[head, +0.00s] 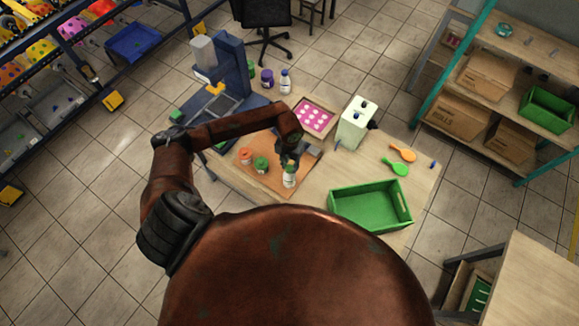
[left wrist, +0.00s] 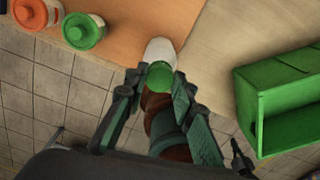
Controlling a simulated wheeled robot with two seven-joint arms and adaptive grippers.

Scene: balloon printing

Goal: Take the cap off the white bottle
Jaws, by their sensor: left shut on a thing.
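The white bottle (head: 289,181) with a green cap (left wrist: 160,74) stands upright at the front edge of the brown mat on the table. Its white body also shows in the left wrist view (left wrist: 160,49), just beyond the cap. My left gripper (head: 289,163) comes down on it from above, with its fingers on either side of the cap. In the left wrist view the left gripper (left wrist: 156,84) is shut on the green cap. The cap appears to be still on the bottle. My right gripper is not in view.
An orange-lidded jar (head: 245,156) and a green-lidded jar (head: 261,164) stand left of the bottle. A green crate (head: 371,207) sits at the right. A pink tray (head: 313,117), a white box (head: 356,123) and a blue machine (head: 233,67) stand farther back.

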